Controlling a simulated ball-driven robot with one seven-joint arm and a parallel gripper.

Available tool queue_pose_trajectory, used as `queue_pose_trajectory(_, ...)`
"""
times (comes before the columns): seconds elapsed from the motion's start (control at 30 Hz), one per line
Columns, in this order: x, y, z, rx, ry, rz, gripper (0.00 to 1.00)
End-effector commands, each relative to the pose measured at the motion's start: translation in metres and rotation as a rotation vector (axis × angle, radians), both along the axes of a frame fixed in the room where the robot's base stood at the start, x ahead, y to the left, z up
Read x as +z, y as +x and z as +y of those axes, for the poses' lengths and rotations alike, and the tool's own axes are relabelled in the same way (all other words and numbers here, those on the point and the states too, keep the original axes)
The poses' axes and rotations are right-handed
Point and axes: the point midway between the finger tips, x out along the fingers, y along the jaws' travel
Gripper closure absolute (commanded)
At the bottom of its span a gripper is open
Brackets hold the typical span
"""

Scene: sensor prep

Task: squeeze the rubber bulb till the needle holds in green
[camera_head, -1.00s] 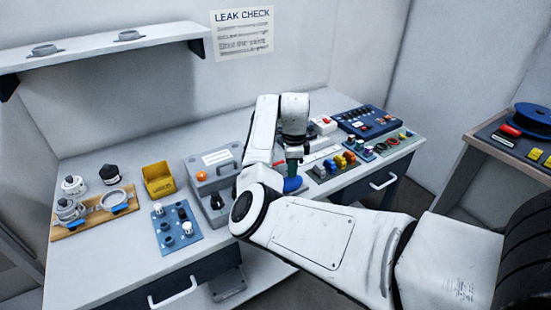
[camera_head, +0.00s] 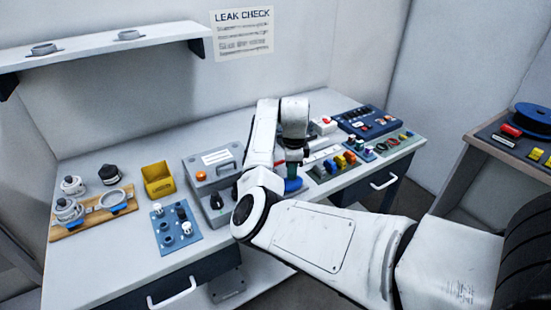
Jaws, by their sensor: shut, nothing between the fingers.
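My gripper (camera_head: 294,158) hangs below my white wrist over the front middle of the bench. It is small and dark here, and its fingertips are hard to make out; it is shut and holds nothing. A rounded blue thing (camera_head: 292,185) shows just below it, partly hidden by my arm; it may be the rubber bulb, but I cannot be sure. I cannot tell whether the gripper touches it. No gauge needle or green zone can be made out.
A grey case (camera_head: 205,170) with an orange button stands left of my arm. Further left are a blue plate with knobs (camera_head: 168,243), a yellow bin (camera_head: 158,180) and a wooden board (camera_head: 92,221). A dark blue panel (camera_head: 350,117) and small coloured parts lie to the right.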

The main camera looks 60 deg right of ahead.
Motion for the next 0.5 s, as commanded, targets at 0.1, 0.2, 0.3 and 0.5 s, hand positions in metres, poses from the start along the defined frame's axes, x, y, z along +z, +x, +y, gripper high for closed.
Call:
queue_pose_trajectory(0.1, -0.0028, -0.0002, 0.0001, 0.0, 0.001, 0.0, 1.0)
queue_pose_trajectory(0.2, -0.0042, -0.0001, 0.0002, 0.0, 0.001, 0.0, 1.0)
queue_pose_trajectory(0.3, -0.0056, -0.0001, 0.0002, 0.0, 0.001, 0.0, 1.0)
queue_pose_trajectory(0.5, -0.0085, -0.0002, 0.0001, 0.0, 0.001, 0.0, 1.0)
